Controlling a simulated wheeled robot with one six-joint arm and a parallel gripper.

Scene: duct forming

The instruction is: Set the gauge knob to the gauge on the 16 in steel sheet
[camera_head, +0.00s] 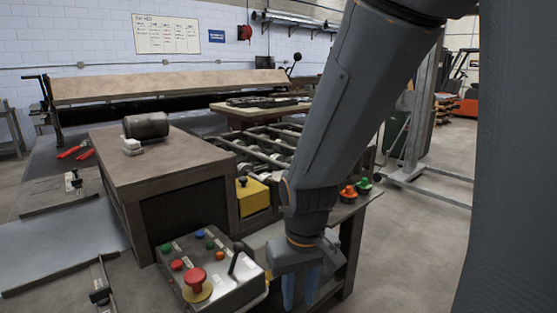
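A grey sheet (55,240) lies flat at the left; no gauge marking on it is legible. A grey control box (232,292) stands at the front with a red mushroom button (196,279), a black lever (237,257) and several coloured buttons. A yellow box (253,201) with a small dark part on top sits behind it. I cannot tell which control is the gauge knob. My gripper (301,290) points down just right of the control box, apart from its controls. Its two blue fingers show a gap with nothing seen between them.
A brown cabinet (160,168) with a dark roll (146,125) on top stands behind the control box. Red-handled pliers (75,152) lie at the left. Red (348,192) and green (364,184) knobbed items sit right of my arm. Open floor (410,240) lies to the right.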

